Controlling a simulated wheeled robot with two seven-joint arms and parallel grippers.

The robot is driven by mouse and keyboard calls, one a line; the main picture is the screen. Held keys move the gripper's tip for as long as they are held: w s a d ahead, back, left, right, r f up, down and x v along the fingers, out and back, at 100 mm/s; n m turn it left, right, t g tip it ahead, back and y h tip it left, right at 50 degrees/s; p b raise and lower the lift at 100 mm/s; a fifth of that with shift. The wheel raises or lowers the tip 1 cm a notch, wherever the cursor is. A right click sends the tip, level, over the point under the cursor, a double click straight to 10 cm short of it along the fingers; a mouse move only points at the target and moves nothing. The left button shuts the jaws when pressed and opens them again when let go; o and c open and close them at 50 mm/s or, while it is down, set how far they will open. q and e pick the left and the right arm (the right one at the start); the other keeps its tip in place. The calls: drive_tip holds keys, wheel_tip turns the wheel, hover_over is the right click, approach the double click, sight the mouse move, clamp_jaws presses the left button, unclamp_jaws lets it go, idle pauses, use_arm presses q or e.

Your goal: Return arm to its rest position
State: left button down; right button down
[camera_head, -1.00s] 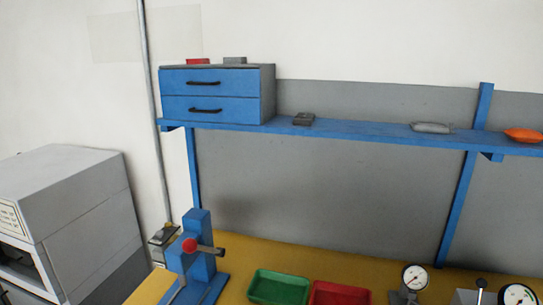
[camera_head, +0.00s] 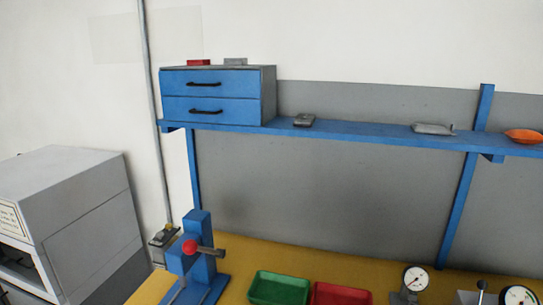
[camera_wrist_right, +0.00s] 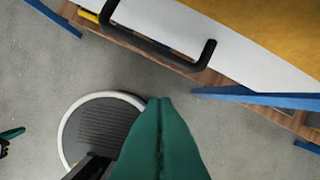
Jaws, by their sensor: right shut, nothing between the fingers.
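In the right wrist view my right gripper (camera_wrist_right: 160,102) points up into the picture. Its green fingers are pressed together, with nothing between them. It hangs over the grey floor, in front of the bench edge and apart from it. A small green and black piece (camera_wrist_right: 12,134) at the left edge of that view looks like the tip of my left gripper, mostly cut off. Neither gripper shows in the head view.
A black bar handle (camera_wrist_right: 190,62) juts from the bench edge near my right fingers. A blue press (camera_head: 197,262), a green tray (camera_head: 278,288), a red tray (camera_head: 341,294) and gauges (camera_head: 415,280) stand on the yellow bench. A blue shelf (camera_head: 365,133) runs behind.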

drive_tip(key=s+d+f+g, duration=0.1)
drive_tip(key=s+f, duration=0.5)
drive_tip(key=f, duration=0.6)
drive_tip(key=s+d+f+g, duration=0.1)
drive_tip(key=s+f, duration=0.4)
drive_tip(key=f, duration=0.7)
drive_tip(key=s+d+f, duration=0.1)
drive_tip(key=s+f, duration=0.3)
drive_tip(key=s, duration=0.4)
drive_tip(key=shift+s+d+f, duration=0.15)
drive_tip(key=shift+s+f, duration=0.05)
drive_tip(key=shift+f, duration=0.2)
